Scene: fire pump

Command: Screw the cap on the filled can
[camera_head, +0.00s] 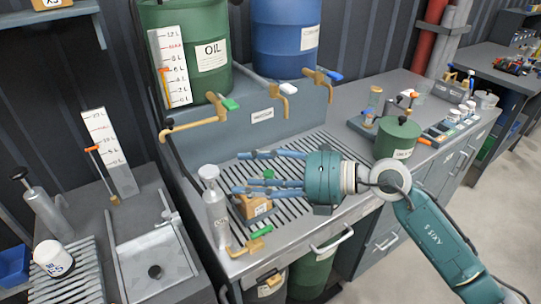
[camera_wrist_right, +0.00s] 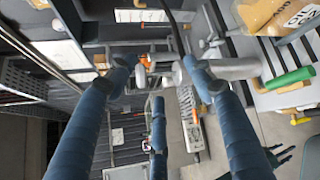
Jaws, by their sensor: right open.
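A grey can-like bottle (camera_head: 216,216) stands upright at the left front of the slotted drip tray. A pale round cap-like top (camera_head: 208,173) sits on its neck; I cannot tell whether it is screwed tight. My right gripper (camera_head: 238,173) is open, its fingers pointing left, with the tips just right of the bottle's top. In the right wrist view the grey bottle (camera_wrist_right: 230,69) shows sideways, its top between the fingertips; I cannot see any contact. A tan labelled container (camera_head: 252,207) stands right of the bottle, under the fingers, with a green part at its top. My left gripper is not in view.
A brass tap with a green handle (camera_head: 250,243) is at the front edge. Green (camera_head: 186,45) and blue (camera_head: 285,35) drums stand behind. A green lidded pot (camera_head: 397,138) is on the right counter. The slotted tray (camera_head: 330,150) has free room behind the gripper.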

